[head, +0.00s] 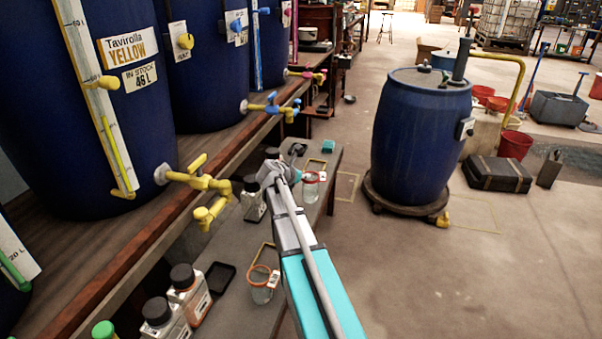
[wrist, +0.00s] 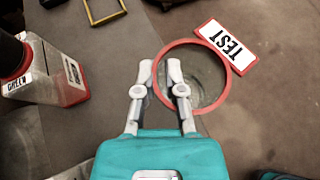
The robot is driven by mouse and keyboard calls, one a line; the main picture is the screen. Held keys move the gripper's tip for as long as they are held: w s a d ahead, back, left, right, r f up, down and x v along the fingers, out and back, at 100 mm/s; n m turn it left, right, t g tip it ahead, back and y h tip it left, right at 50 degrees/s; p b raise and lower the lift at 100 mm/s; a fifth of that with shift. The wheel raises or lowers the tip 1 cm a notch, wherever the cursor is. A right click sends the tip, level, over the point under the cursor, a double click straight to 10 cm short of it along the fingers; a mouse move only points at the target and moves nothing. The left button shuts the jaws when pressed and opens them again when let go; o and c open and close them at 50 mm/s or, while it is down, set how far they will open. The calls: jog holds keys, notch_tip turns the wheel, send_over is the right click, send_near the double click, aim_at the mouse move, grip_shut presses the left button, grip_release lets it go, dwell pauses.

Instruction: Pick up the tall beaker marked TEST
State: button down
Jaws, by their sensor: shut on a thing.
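The tall beaker marked TEST (wrist: 224,88) is clear glass with a red rim, seen from above in the wrist view. Its white label with TEST (wrist: 228,46) sticks out at the upper right of the rim. My gripper (wrist: 160,70) is shut on the left side of the beaker, with one finger over the opening and the other outside the rim. In the head view a red-rimmed beaker (head: 311,190) with a white tag shows just right of the arm's end, at the right edge of the narrow bench. The fingertips are hard to make out there.
A second beaker (head: 262,290) with an orange rim stands nearer on the bench. A bottle labelled GREEN (wrist: 50,72) is left of my gripper. A yellow frame (wrist: 104,10) lies beyond. Vats with a yellow tap (head: 205,183) line the left; a blue barrel (head: 420,130) stands right, beyond open floor.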

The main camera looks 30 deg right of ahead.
jog(key=s+r+p, duration=0.5)
jog(key=s+r, duration=0.1)
jog(key=s, duration=0.5)
jog(key=shift+a, duration=0.25)
